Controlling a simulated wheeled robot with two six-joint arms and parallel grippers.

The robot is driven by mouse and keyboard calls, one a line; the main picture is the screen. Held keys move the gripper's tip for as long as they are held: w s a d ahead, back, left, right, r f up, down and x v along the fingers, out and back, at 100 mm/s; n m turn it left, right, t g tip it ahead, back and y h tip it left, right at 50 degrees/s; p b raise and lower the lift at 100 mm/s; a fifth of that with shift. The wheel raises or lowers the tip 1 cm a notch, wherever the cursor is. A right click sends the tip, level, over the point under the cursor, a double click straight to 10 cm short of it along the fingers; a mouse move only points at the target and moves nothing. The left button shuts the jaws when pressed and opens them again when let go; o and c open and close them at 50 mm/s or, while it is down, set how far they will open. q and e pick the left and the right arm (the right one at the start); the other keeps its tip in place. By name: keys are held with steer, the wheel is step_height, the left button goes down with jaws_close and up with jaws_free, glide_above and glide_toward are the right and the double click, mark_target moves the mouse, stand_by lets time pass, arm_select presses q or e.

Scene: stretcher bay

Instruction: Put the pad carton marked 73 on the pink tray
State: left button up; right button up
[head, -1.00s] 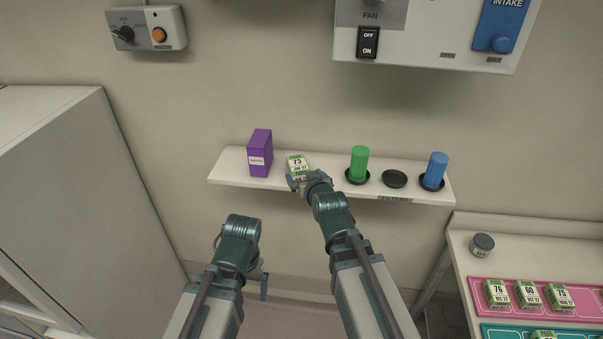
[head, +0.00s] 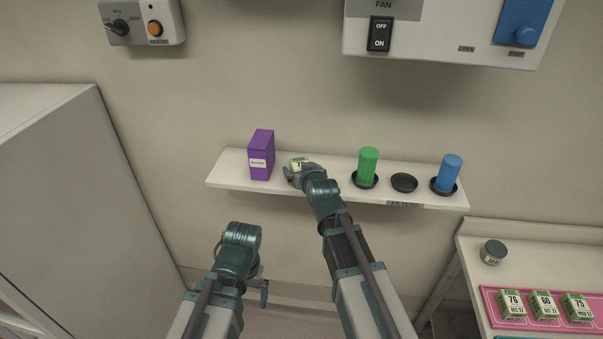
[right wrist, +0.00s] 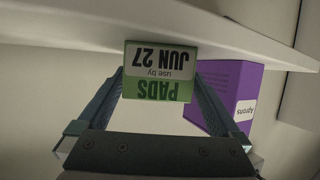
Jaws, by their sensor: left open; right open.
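The green and white pad carton (head: 298,161) stands on the wall shelf, right of the purple box; my right gripper hides most of its front. My right gripper (head: 293,178) is open at the carton. In the right wrist view the carton (right wrist: 160,72) appears upside down between the two fingers, reading PADS, use by JUN 27; its number is out of that view. Whether the fingers touch it I cannot tell. The pink tray (head: 489,298) lies on the counter at lower right, holding cartons 76, 60 and 75. My left gripper (head: 263,287) is open and empty below the shelf.
The shelf (head: 229,174) also holds the purple Aprons box (head: 261,154), a green cylinder (head: 368,166), an empty black holder (head: 404,183) and a blue cylinder (head: 450,172). A grey jar (head: 493,252) stands on the counter behind the tray. A cabinet (head: 60,190) fills the left side.

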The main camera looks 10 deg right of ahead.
mark_target(299, 165)
steer(key=x, duration=0.2)
steer(key=b+x, duration=0.1)
steer(key=shift+d+f, duration=0.15)
steer(key=shift+d, duration=0.1)
steer(key=shift+w+f, duration=0.1)
steer(key=shift+w, duration=0.25)
steer(key=shift+a, duration=0.15)
steer(key=shift+s, duration=0.1)
steer(key=shift+c, duration=0.6)
jaws_close()
arm_select(q)
steer(key=shift+w+f, duration=0.4)
steer(key=shift+f, duration=0.3)
steer(key=shift+r, duration=0.15)
arm_select(e)
steer(key=shift+r, duration=0.3)
